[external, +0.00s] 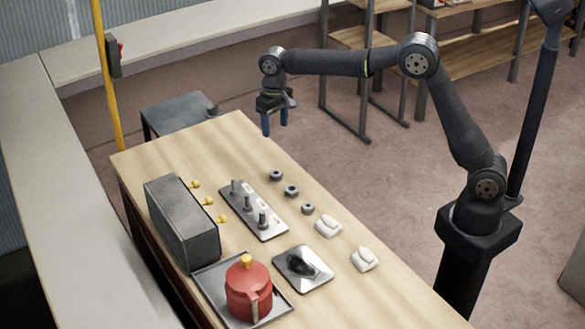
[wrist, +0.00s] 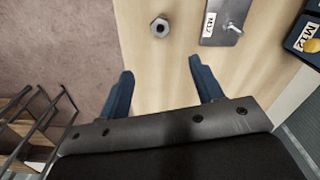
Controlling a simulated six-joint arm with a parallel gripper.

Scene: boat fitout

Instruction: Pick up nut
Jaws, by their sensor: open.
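Three dark grey nuts lie in a row on the wooden table: a far nut (external: 276,175), a middle nut (external: 291,190) and a near nut (external: 308,208). In the wrist view one nut (wrist: 160,27) lies flat near the table edge, ahead of the fingers and roughly between their lines. My gripper (external: 276,125) is above the far end of the table, pointing down, apart from the nuts. In the wrist view its blue fingers (wrist: 160,82) are spread, with nothing between them.
A metal plate with upright bolts (external: 252,213) lies left of the nuts; its labelled end (wrist: 222,22) shows in the wrist view. A grey box (external: 183,222) with yellow knobs, a red pot (external: 248,288), a dark item on a plate (external: 303,268) and white pieces (external: 328,227) occupy the table.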

